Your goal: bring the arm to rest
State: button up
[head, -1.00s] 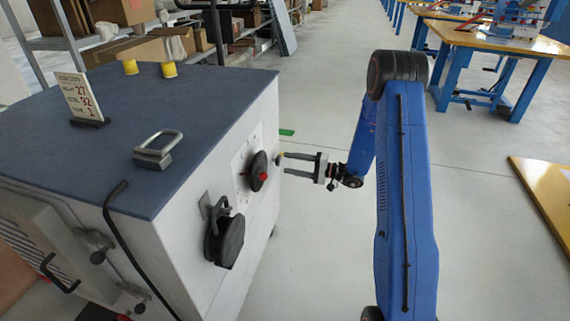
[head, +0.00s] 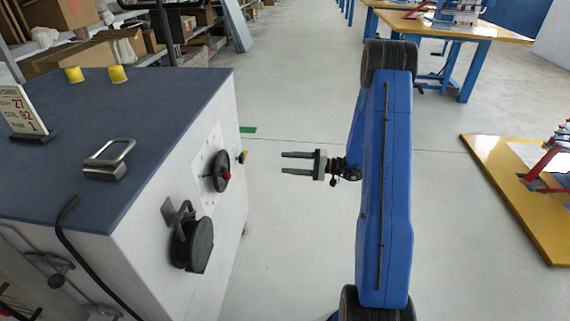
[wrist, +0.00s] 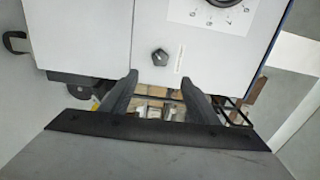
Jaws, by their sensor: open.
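My gripper (head: 283,163) is open and empty in the head view, its two dark fingers pointing left. It is in free air to the right of the white cabinet (head: 136,233), with a clear gap between the fingertips and the cabinet side. In the wrist view my gripper (wrist: 158,82) shows its two fingers apart, with the white cabinet face (wrist: 80,35) ahead. A dark hexagonal knob (wrist: 160,57) on that face appears between and beyond the fingers.
The cabinet side carries a round dial with a red mark (head: 221,172) and a black hanging part (head: 192,240). A padlock (head: 108,158) and yellow caps (head: 118,74) are on its top. Grey floor (head: 285,240) lies between.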

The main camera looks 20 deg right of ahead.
dwell(0.4)
jog(key=s+a+r+n+g+h, duration=0.25)
jog(key=s+a+r+g, duration=0.35)
jog(key=s, duration=0.4)
jog(key=s+a+r+n+g+h, duration=0.2)
jog(key=s+a+r+n+g, duration=0.1)
jog(key=s+a+r, duration=0.6)
jog(key=s+d+r+t+h, duration=0.2)
jog(key=s+h, duration=0.3)
jog(key=s, duration=0.6)
jog(key=s+d+r+t+h, duration=0.2)
jog(key=s+d+r+h, duration=0.2)
jog(key=s, duration=0.7)
jog(key=shift+r+t+h, duration=0.4)
jog(key=shift+r+h, duration=0.3)
jog(key=shift+h, duration=0.35)
